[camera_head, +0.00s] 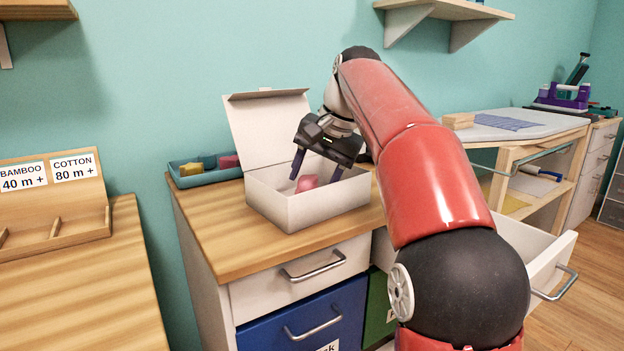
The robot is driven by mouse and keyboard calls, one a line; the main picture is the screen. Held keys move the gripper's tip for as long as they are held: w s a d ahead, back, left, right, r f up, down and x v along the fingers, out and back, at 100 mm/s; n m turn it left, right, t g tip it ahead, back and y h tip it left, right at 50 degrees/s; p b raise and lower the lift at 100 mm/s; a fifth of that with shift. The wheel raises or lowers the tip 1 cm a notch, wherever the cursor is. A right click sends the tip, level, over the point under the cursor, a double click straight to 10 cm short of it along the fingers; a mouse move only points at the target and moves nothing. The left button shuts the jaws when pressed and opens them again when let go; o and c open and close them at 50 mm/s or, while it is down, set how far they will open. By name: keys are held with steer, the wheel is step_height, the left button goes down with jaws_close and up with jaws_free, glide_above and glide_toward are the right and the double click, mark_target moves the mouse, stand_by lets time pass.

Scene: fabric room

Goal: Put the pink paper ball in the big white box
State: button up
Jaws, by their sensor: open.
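The pink paper ball (307,183) is inside the big white box (318,207), near its middle. The box stands on the wooden top of a drawer cabinet with its lid (266,130) raised at the back. My gripper (315,176) points down over the box opening from above. Its two dark fingers are spread apart, one on each side of the ball, and look clear of it. The box's front wall hides the ball's lower part, so I cannot tell whether it rests on the box floor.
A blue tray (203,178) with a yellow and a red item sits left of the box. A drawer (548,268) stands open at the right. A wooden rack (52,236) is on the left table. The cabinet top (225,237) is clear in front.

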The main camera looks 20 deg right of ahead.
steer(key=p+v, duration=0.4)
steer(key=v, duration=0.6)
steer(key=shift+s+r, duration=0.15)
steer(key=shift+r, duration=0.2)
steer(key=s+a+f+n+t+h, duration=0.1)
steer(key=s+f+n, duration=0.2)
steer(key=s+f, duration=0.9)
steer(key=s+a+f+n+t+h, duration=0.1)
steer(key=s+a+f+n+h, duration=0.1)
steer(key=s+f, duration=1)
step_height(320, 180, down, 3)
steer(key=shift+s+a+f+n, duration=0.15)
steer(key=shift+s+a+n, duration=0.15)
steer(key=shift+n, duration=0.3)
steer(key=shift+d, duration=0.1)
